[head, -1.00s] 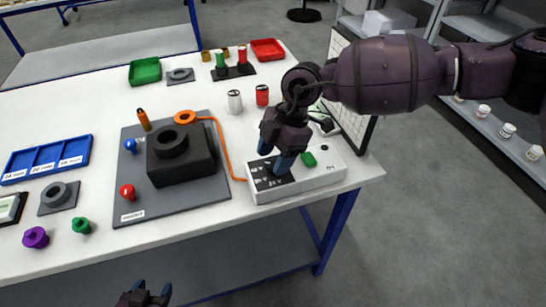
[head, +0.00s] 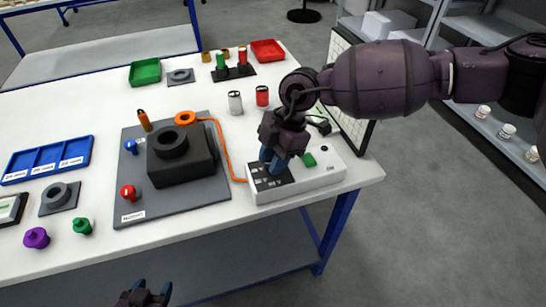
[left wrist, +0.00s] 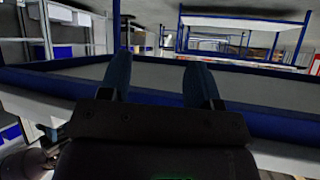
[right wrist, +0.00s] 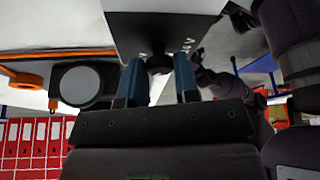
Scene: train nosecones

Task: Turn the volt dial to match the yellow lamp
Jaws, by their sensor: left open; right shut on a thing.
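A white control box (head: 320,178) with a black, marked panel stands at the front right of the table. My right gripper (head: 271,162) points down at that panel. In the right wrist view its fingers (right wrist: 158,78) are shut on a dark round dial (right wrist: 158,63), with white marks around it on the black panel. The dial is hidden behind the fingers in the head view, and its pointer cannot be read. My left gripper (head: 143,297) is open and empty in front of the table; its spread fingers also show in the left wrist view (left wrist: 162,85). I cannot make out a lit yellow lamp.
A green button (head: 308,160) sits on the control box. An orange cable (head: 228,150) runs from the box to an orange ring near a black block (head: 182,167) on a grey plate. A red can (head: 262,96) and a white can (head: 235,102) stand behind.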

